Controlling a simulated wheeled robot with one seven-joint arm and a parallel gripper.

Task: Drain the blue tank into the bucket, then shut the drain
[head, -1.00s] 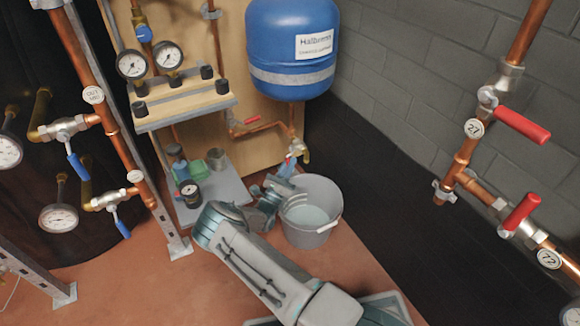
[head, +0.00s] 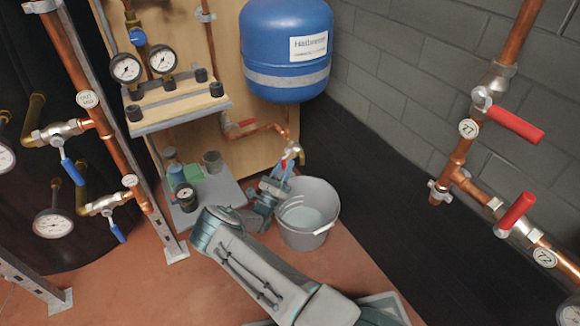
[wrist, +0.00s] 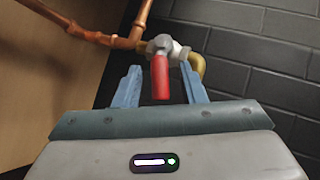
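The blue tank (head: 287,45) hangs on the wooden panel at the upper middle of the head view. A copper pipe runs down from it to a small drain valve (head: 292,151) above the bucket. In the wrist view this valve (wrist: 165,47) has a red lever (wrist: 160,78) pointing toward me and a brass spout at its right. My gripper (wrist: 160,88) is open, its two blue fingers on either side of the lever with a gap on each side. It also shows in the head view (head: 282,170). The grey bucket (head: 305,239) stands below, with pale liquid inside.
A low grey shelf (head: 222,192) with small items stands left of the bucket. Copper pipes with red levers (head: 515,124) run at the right, and blue-levered valves (head: 72,170) at the left.

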